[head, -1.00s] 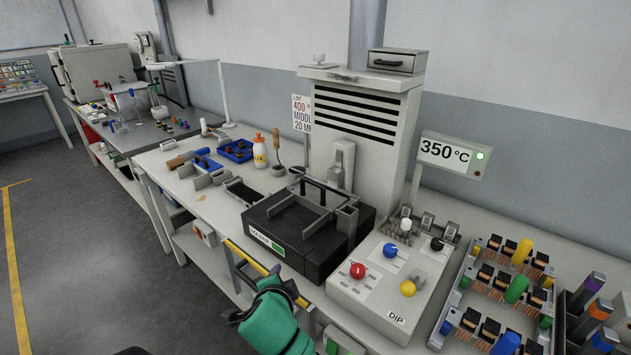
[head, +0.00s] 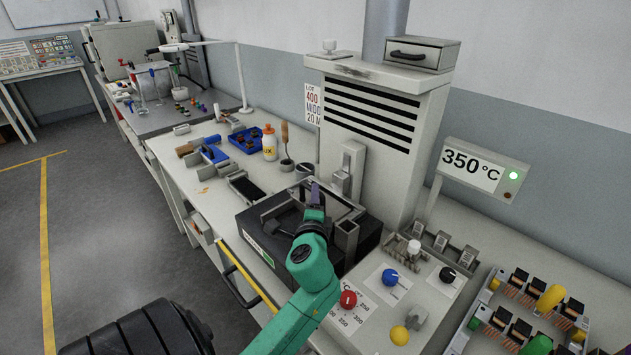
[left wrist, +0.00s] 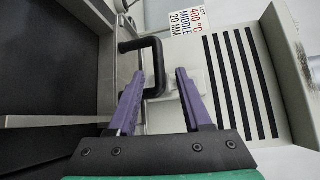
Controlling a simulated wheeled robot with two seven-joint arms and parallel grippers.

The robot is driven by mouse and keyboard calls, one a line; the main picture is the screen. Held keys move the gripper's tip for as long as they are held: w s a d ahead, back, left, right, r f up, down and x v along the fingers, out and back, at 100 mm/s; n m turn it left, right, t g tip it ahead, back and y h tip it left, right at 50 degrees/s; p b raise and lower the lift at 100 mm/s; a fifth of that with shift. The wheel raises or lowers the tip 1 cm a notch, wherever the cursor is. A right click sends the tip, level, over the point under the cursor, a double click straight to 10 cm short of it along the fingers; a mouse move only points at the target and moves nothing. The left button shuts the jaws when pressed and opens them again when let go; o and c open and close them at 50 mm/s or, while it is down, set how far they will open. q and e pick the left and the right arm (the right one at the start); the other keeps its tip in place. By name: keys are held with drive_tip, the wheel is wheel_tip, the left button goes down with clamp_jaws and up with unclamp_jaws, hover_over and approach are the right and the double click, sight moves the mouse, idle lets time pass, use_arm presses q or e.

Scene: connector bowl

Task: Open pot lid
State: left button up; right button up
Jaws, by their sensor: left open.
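The black pot (head: 258,241) is a box with a green label on its front, standing on the bench before the vented grey tower. Its grey-framed lid (head: 275,211) lies on top, partly hidden by my arm. My left gripper (head: 313,193), with purple fingers on a green arm, is over the pot. In the left wrist view, the lid's black bar handle (left wrist: 158,62) shows between the fingers of my left gripper (left wrist: 162,78), closer to the left finger. The fingers are open, with a gap to the right of the handle. My right gripper is not in view.
A control panel with a red knob (head: 348,299) and a blue knob (head: 390,277) stands right of the pot. The grey tower (head: 372,120) rises close behind. A yellow bar (head: 247,273) runs along the bench front. A white bottle (head: 269,144) stands behind left.

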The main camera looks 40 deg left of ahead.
use_arm(q)
drive_tip(key=x, duration=0.7)
drive_tip(key=shift+w+f+p, duration=0.1)
drive_tip(key=shift+p, duration=0.2)
drive_tip(key=shift+a, duration=0.1)
clamp_jaws()
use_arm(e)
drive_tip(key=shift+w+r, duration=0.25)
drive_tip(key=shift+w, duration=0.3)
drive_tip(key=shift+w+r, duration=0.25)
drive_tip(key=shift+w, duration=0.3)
use_arm(q)
drive_tip(key=shift+f, duration=0.1)
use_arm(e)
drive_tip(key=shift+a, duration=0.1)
